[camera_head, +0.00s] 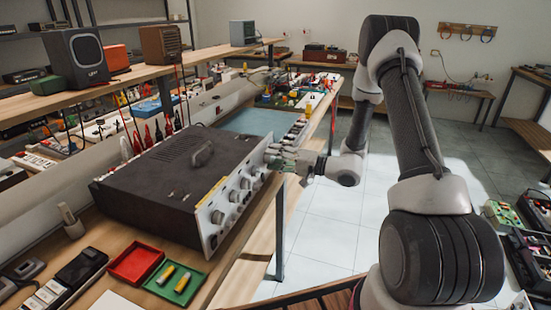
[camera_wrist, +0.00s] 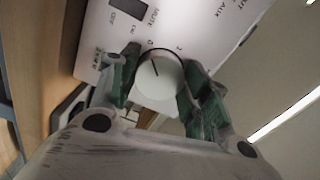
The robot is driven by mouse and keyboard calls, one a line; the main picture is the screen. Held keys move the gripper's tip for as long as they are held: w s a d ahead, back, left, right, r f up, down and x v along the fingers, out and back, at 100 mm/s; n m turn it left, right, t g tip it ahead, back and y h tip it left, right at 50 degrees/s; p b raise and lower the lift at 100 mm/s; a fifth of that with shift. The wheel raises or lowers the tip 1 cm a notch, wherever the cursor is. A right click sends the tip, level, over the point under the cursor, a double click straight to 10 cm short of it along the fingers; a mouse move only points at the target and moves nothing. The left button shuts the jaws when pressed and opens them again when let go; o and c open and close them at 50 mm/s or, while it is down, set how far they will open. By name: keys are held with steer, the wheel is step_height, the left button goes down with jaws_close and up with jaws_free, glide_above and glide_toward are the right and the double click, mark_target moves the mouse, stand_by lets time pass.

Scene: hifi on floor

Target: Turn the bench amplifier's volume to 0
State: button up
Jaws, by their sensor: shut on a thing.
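The bench amplifier (camera_head: 170,180) is a wide dark box with a silver front panel (camera_head: 212,222) carrying several knobs, standing on the wooden bench. My gripper (camera_head: 272,158) reaches the far end of that panel. In the wrist view, my gripper (camera_wrist: 165,88) has its green fingers on both sides of a round white knob (camera_wrist: 159,78), shut on it. The knob has a dark pointer line near its upper left. White panel (camera_wrist: 98,45) around it shows "MUTE", "AUX" and a "0" mark. Whether the knob's own label reads volume cannot be seen.
A red tray (camera_head: 136,264) and a green tray (camera_head: 175,281) with yellow cylinders lie in front of the amplifier. A raised shelf (camera_head: 120,78) with speakers runs behind it. Open tiled floor (camera_head: 325,235) lies right of the bench.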

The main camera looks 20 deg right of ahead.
steer(key=shift+s+f, duration=0.1)
steer(key=o, duration=1)
steer(key=v, duration=1.2)
